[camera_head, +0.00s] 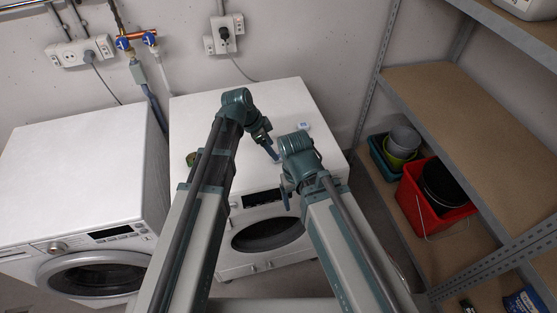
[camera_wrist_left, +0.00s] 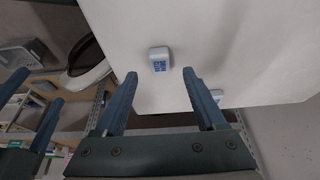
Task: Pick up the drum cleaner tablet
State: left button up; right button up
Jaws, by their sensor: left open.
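A small white block with a blue label (camera_wrist_left: 159,60), which looks like the drum cleaner tablet, lies on the white top of the right frontloader (camera_head: 203,110). In the head view one small white-and-blue item (camera_head: 303,126) shows on the machine top. My left gripper (camera_head: 271,153) is open and empty above the machine top; in its wrist view the labelled block shows just beyond and between the fingertips. My right gripper (camera_wrist_left: 39,86) has its fingers apart, with nothing seen between them.
A shelf unit (camera_head: 470,105) on the right holds a red bin (camera_head: 415,199) and several buckets. The wall has sockets and taps.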

pick_arm(q)
jog(key=b+x, duration=0.4)
jog(key=x, duration=0.1)
jog(key=shift+r, duration=0.15)
jog(key=shift+c, duration=0.3)
grip_shut()
